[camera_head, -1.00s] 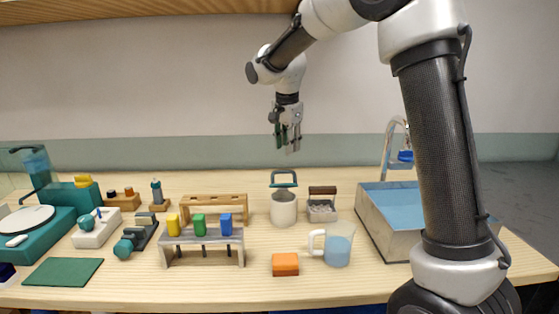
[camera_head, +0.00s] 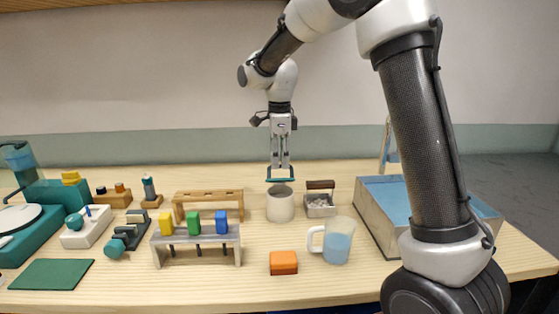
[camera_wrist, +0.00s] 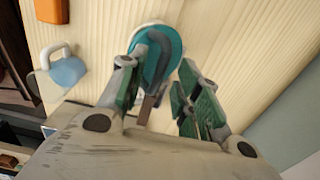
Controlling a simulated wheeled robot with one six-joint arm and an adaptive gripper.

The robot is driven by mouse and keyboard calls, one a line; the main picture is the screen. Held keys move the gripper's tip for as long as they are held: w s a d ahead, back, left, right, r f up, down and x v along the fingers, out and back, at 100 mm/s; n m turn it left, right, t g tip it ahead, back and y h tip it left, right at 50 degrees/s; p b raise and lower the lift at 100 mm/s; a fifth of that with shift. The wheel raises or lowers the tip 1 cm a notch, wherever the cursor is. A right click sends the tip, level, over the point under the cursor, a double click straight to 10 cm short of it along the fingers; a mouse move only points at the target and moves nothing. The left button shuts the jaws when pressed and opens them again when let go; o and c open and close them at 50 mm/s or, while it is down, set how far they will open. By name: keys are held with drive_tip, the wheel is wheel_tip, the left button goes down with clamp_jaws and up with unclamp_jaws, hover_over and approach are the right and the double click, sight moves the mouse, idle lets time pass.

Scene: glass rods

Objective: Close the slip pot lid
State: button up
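The slip pot (camera_head: 280,206) is a pale cylinder on the table, with a dark opening showing at its top in the head view. Its teal lid piece (camera_head: 281,180) shows at the top of the pot, under my fingers. In the wrist view the round teal lid (camera_wrist: 174,46) with its darker arched handle (camera_wrist: 160,42) lies between and beyond my fingers, with a white rim around part of it. My gripper (camera_head: 280,166) points down over the pot; in the wrist view its fingers (camera_wrist: 163,68) are apart. Whether they touch the handle I cannot tell.
A grey box with a brown handle (camera_head: 320,184) stands close right of the pot. A jug of blue liquid (camera_head: 338,243) and an orange block (camera_head: 284,263) are in front. A wooden rack (camera_head: 208,194) stands left, a blue-filled basin (camera_head: 384,202) right.

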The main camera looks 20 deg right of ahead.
drive_tip(key=shift+f, duration=0.4)
clamp_jaws()
drive_tip(key=shift+s, duration=0.1)
